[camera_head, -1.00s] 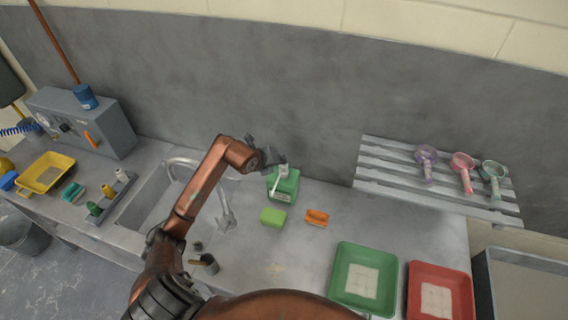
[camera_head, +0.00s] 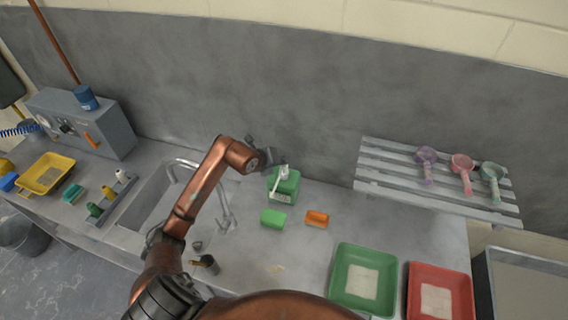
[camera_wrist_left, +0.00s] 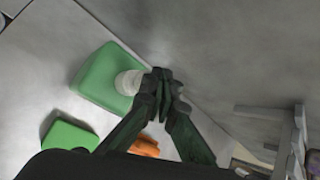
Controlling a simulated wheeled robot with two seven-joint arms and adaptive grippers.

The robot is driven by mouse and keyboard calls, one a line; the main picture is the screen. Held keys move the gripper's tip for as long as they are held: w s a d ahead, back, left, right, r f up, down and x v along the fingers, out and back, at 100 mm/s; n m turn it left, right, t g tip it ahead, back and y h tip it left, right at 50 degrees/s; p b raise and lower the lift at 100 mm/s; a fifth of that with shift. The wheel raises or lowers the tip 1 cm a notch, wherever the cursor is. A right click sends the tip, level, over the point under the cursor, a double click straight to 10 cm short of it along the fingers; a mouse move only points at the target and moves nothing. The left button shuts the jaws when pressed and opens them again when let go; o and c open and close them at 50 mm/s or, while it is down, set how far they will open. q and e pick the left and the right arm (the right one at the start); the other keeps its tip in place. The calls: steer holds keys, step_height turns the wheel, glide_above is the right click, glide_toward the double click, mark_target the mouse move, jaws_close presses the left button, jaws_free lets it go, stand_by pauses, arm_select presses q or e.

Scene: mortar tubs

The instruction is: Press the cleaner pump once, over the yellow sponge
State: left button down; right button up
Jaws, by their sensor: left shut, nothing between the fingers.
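The cleaner bottle (camera_head: 285,186) is green with a white pump head (camera_head: 284,172) and stands upright on the counter. A green sponge (camera_head: 273,218) lies in front of it, and an orange sponge (camera_head: 317,218) lies to its right. I see no clearly yellow sponge beside the bottle. My left gripper (camera_head: 280,157) is shut and empty, just above and behind the pump head. In the left wrist view its closed fingertips (camera_wrist_left: 163,84) overlap the edge of the white pump (camera_wrist_left: 129,82); I cannot tell whether they touch. My right gripper is not in view.
The sink with its tap (camera_head: 225,215) is left of the bottle. A green tub (camera_head: 338,290) and a red tub (camera_head: 415,295) stand at the front right. A slatted rack (camera_head: 385,172) holds scoops. A yellow tray (camera_head: 62,163) is far left.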

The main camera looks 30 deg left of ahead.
arm_select(q)
steer(key=shift+r+p, duration=0.5)
steer(key=shift+r, duration=0.35)
steer(key=shift+r, duration=0.1)
steer(key=shift+r+p, duration=1.6)
steer(key=shift+r, duration=0.85)
